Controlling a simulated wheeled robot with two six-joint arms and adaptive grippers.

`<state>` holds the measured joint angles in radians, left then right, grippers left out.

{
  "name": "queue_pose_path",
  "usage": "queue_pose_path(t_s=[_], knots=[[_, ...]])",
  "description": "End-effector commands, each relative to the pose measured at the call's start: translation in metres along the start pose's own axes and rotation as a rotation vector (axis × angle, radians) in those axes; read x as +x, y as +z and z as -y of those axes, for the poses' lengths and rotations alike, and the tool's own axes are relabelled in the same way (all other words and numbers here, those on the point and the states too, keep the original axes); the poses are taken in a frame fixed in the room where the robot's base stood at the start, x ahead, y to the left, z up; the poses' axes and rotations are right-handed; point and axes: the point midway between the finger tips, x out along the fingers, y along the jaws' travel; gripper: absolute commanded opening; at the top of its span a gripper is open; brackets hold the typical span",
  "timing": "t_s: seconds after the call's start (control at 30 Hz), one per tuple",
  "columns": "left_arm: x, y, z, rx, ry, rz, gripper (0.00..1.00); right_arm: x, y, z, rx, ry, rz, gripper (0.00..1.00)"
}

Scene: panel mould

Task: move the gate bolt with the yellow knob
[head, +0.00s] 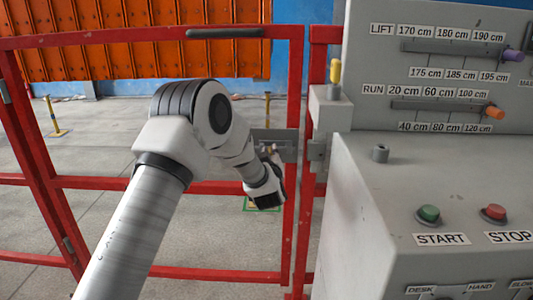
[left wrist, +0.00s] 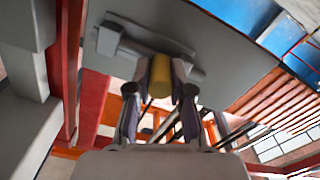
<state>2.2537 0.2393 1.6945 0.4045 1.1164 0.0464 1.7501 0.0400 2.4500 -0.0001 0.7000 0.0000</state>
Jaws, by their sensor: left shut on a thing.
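The gate bolt is a grey rod on a grey plate (head: 285,136) fixed to the red gate. In the left wrist view the plate (left wrist: 235,60) fills the upper middle, with the rod (left wrist: 197,75) running across it beside a grey block (left wrist: 108,40). The yellow knob (left wrist: 160,76) stands out from the rod. My left gripper (head: 270,151) is at the plate, shut on the knob, with one finger on each side of it in the left wrist view (left wrist: 160,90). My arm and fingers mostly hide the bolt in the head view. My right gripper is not in view.
A grey bracket (head: 317,150) sits on the red post right of the gate. A grey control desk (head: 365,180) with sliders and buttons fills the right side. A yellow-topped pin (head: 335,72) stands on a grey box beside it. Open floor lies behind the gate.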

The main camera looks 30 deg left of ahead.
Motion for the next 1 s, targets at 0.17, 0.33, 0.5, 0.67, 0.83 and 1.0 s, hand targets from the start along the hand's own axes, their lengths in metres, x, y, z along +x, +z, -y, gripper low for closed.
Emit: queue_pose_path(t_s=[0.17,0.33,0.5,0.67,0.83,1.0], knots=[[0.000,0.012,-0.033,0.003,0.006,0.000,0.00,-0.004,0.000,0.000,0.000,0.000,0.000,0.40],[-0.001,0.017,-0.042,0.001,0.005,0.000,0.00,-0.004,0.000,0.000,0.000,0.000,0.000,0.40],[-0.001,0.017,-0.042,0.001,0.005,0.001,0.00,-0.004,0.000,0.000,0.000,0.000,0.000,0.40],[-0.001,0.017,-0.042,0.001,0.005,0.001,0.46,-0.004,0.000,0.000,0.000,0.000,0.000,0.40],[-0.001,0.017,-0.041,0.001,0.004,0.001,0.46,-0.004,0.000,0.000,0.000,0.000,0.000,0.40],[-0.008,0.017,-0.042,0.001,0.004,0.002,0.46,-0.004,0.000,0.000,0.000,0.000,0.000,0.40]])
